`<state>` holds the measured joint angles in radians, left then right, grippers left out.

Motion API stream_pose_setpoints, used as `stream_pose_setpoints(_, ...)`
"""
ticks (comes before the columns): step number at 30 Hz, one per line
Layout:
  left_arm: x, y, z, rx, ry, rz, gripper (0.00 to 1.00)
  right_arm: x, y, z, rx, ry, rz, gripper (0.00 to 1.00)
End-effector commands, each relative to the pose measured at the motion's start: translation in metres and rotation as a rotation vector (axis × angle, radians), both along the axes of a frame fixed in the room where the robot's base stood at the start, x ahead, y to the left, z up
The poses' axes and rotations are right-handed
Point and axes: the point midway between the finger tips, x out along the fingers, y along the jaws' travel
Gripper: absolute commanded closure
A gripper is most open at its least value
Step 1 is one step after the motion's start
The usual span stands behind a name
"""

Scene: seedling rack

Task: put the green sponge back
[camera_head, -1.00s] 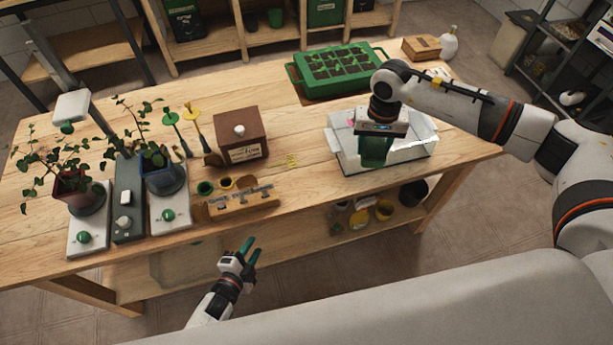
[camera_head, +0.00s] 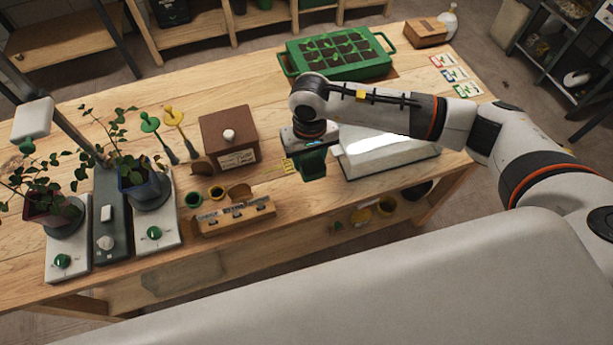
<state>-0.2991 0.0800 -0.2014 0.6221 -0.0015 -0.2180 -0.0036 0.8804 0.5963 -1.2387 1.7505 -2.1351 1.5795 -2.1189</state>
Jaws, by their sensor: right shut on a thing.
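My right gripper (camera_head: 308,150) reaches in from the right and points down over the table, between the brown box and the white tray. It is shut on a dark green block, the green sponge (camera_head: 314,166). My left gripper is outside the view.
The brown box (camera_head: 229,140) with a white knob stands left of the gripper, the green seedling tray (camera_head: 340,68) behind. A wooden holder (camera_head: 234,218) and small pots are at the front. Potted plants stand far left. Seed packets (camera_head: 455,75) lie back right.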

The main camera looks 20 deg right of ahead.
Motion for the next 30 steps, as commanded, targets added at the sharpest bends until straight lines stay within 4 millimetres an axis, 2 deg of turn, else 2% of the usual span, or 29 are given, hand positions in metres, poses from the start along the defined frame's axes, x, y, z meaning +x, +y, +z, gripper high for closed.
stream_pose_setpoints(6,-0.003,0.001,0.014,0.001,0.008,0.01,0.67,-0.002,0.001,-0.037,0.0,0.007,-0.001,0.69)
stream_pose_setpoints(13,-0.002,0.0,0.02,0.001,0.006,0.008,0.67,-0.002,0.001,-0.062,0.0,0.004,0.0,0.69)
stream_pose_setpoints(18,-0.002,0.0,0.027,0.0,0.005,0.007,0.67,-0.002,0.001,-0.087,0.0,0.005,0.0,0.69)
stream_pose_setpoints(22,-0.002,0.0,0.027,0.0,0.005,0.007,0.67,-0.001,0.001,-0.095,0.0,0.002,0.001,0.69)
stream_pose_setpoints(30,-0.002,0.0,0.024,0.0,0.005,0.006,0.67,-0.001,0.001,-0.097,0.0,0.001,0.002,0.69)
